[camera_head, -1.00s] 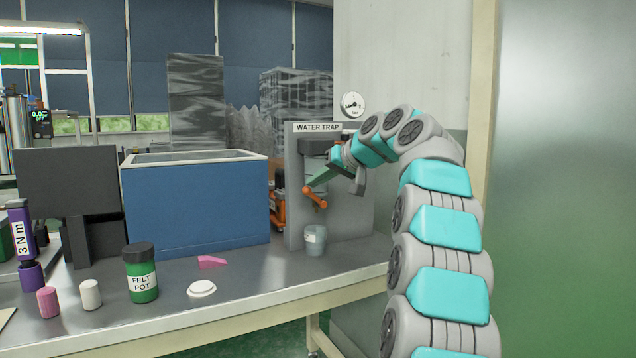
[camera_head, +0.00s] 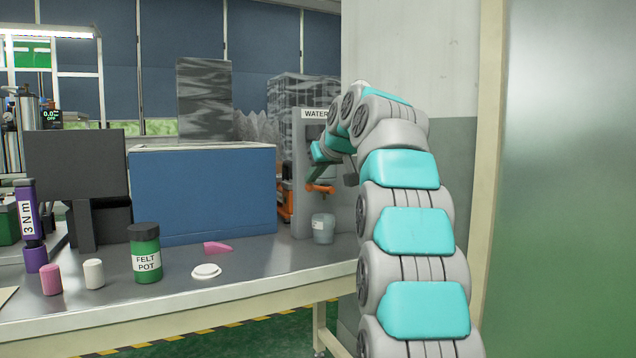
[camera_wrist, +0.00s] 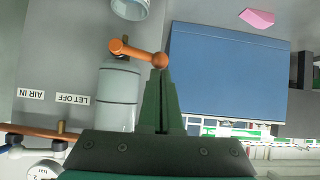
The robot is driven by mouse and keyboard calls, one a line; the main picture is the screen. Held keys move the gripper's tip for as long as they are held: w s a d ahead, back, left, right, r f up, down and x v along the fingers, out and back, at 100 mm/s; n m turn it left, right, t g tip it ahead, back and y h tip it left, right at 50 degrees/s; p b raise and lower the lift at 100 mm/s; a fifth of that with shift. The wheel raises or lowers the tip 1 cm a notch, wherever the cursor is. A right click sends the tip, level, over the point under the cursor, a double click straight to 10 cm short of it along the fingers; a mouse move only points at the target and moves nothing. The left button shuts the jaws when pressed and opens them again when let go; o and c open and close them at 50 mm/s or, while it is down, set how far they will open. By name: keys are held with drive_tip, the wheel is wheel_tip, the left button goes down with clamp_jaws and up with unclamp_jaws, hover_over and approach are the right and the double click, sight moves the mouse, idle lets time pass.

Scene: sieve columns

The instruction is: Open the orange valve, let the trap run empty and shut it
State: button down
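The orange valve (camera_head: 320,188) is a short lever with a ball end, low on the water trap. In the wrist view the orange valve (camera_wrist: 138,53) lies crosswise, its ball at my fingertips. The trap's grey bowl (camera_wrist: 118,92) is beside it; I cannot tell its water level. My gripper (camera_wrist: 160,75) has its dark green fingers together, tips at the ball; whether they press on it is unclear. In the head view my arm hides much of the trap and my gripper (camera_head: 318,172). A small pail (camera_head: 323,229) stands below; its contents are not visible.
A blue tank (camera_head: 205,195) stands left of the trap. A second orange lever (camera_wrist: 40,132) and a gauge (camera_wrist: 44,170) show in the wrist view.

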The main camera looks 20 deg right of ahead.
drive_tip(key=shift+a+f+n+h+b, duration=0.4)
drive_tip(key=shift+f+n+h+b, duration=0.25)
drive_tip(key=shift+h+b, duration=0.2)
drive_tip(key=shift+r, duration=0.1)
drive_tip(key=w+r+p+v, duration=0.1)
drive_tip(key=r+p+v, duration=0.1)
drive_tip(key=v, duration=1)
drive_tip(key=shift+r, duration=0.25)
drive_tip(key=shift+s+a, duration=0.1)
drive_tip(key=shift+a, duration=0.05)
